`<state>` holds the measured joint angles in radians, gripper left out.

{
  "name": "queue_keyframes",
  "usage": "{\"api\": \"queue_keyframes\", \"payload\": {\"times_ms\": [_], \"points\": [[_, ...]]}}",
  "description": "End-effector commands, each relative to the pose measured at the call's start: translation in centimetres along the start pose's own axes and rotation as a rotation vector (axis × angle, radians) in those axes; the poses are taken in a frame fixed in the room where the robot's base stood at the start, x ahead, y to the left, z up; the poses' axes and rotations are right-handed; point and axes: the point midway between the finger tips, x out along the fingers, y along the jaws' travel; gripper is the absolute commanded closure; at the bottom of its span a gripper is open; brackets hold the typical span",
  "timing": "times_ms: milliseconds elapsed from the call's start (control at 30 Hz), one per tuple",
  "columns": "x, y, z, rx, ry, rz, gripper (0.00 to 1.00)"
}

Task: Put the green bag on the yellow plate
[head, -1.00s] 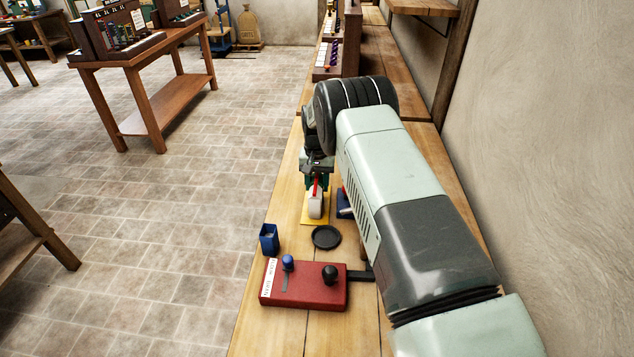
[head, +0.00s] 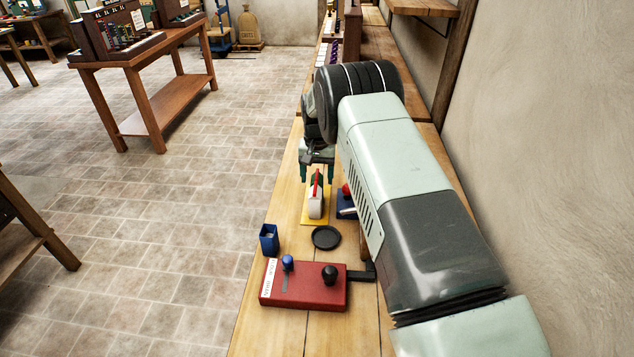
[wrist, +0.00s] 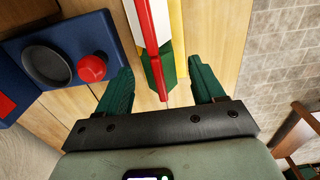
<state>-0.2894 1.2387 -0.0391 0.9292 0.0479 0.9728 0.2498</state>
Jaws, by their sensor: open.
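The green bag (wrist: 156,78) shows between my open fingers in the wrist view, with a red strip along its top and a white part at one end. In the head view the bag (head: 316,204) shows mostly its white end and red strip, standing upright on the yellow plate (head: 306,221). The plate's edge (wrist: 176,30) also shows beside it in the wrist view. My gripper (head: 316,177) is open above the bag, one finger on each side, apparently clear of it. The fingers and the wrist hide part of the bag's far side.
A blue device (head: 344,209) with a red knob (wrist: 92,68) and a black dish stands just right of the plate. Nearer are a round black dish (head: 326,238), a blue cup (head: 268,240) and a red control box (head: 305,287). The wall bounds the bench at right.

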Motion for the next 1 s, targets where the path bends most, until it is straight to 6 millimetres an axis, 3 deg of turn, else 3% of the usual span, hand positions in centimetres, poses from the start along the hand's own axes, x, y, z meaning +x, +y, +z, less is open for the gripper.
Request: {"api": "queue_keyframes", "payload": {"times_ms": [100, 333, 767, 867, 1000], "points": [[-2.9, 0.0, -0.1, 0.0, 0.003, -0.001, 0.32], [-7.2, 0.0, 0.0, 0.0, 0.002, -0.001, 0.32], [-10.2, 0.3, 0.1, 0.001, 0.008, -0.002, 0.32], [-13.6, 1.2, 0.5, 0.002, 0.032, -0.009, 0.32], [-20.9, 3.6, 2.8, 0.003, 0.086, -0.022, 0.32]]}}
